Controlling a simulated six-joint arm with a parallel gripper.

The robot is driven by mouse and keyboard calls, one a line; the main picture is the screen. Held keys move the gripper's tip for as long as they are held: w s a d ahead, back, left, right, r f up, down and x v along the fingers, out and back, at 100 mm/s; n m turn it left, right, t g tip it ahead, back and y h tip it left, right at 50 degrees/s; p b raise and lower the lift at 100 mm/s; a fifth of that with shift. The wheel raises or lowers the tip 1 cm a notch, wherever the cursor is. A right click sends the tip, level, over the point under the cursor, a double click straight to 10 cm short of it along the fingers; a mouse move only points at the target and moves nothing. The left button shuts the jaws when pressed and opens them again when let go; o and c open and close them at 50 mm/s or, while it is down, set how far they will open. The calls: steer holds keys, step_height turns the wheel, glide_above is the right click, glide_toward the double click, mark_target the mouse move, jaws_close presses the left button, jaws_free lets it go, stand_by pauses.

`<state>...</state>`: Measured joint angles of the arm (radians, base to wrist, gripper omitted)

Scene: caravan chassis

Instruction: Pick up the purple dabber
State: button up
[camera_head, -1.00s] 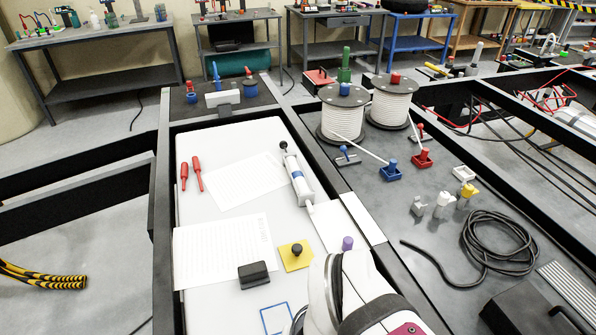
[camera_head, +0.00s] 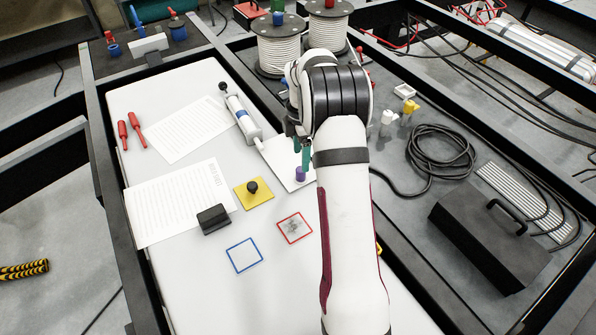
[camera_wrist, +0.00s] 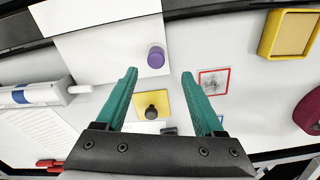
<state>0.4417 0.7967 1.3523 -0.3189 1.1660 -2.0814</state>
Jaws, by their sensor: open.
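The purple dabber (camera_head: 300,174) stands on the white board near a white sheet, just below my gripper in the head view. In the wrist view the purple dabber (camera_wrist: 156,57) shows as a round purple top at the edge of the white sheet (camera_wrist: 110,45), beyond the fingertips and roughly between their lines. My gripper (camera_wrist: 159,72) has its two green fingers apart with nothing between them touching. In the head view my gripper (camera_head: 302,150) is partly hidden by my arm, its green fingers pointing down close to the dabber.
A yellow pad with a black knob (camera_head: 253,193), a black block (camera_head: 214,219), blue (camera_head: 244,256) and red (camera_head: 294,228) square outlines and a white-and-blue tube (camera_head: 243,120) lie nearby. Red tools (camera_head: 137,129) and papers lie left. Cable spools (camera_head: 284,50) stand behind.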

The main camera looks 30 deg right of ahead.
mark_target(301, 176)
steer(key=f, duration=0.7)
steer(key=shift+w+d+f, duration=0.1)
steer(key=shift+w+d, duration=0.05)
steer(key=shift+w, duration=0.15)
jaws_close()
